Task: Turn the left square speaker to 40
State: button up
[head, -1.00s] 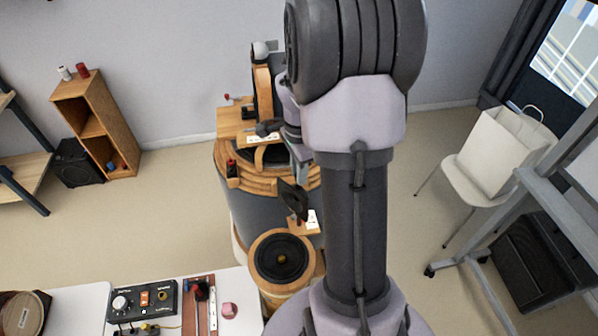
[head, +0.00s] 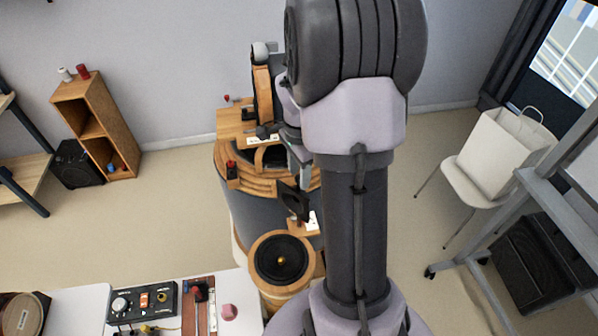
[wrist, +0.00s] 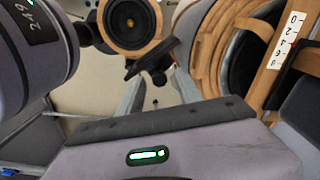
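A dark square panel (head: 292,201), which looks like a square speaker, stands tilted near a wooden base with a white label (head: 311,219). In the wrist view the dark panel (wrist: 152,57) is just beyond my gripper (wrist: 159,76). The two fingers are apart, with the panel's dark lower part seen between their tips; contact cannot be told. In the head view my gripper (head: 301,172) is above the panel and partly hidden by my arm. Another dark panel on a wooden upright (head: 263,92) stands farther back. I cannot tell which the task calls left, nor read any pointer at 40.
A round black speaker (head: 281,260) in a wooden ring stands in front. A large wooden-ringed drum (head: 258,183) is behind it; a numbered white scale (wrist: 287,40) shows in the wrist view. A white table (head: 85,299) with a control box (head: 143,300) is front left.

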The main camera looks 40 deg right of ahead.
notch_tip(320, 180, up, 18)
jog(key=p, duration=0.2)
jog(key=shift+f, duration=0.25)
jog(key=shift+f, duration=0.1)
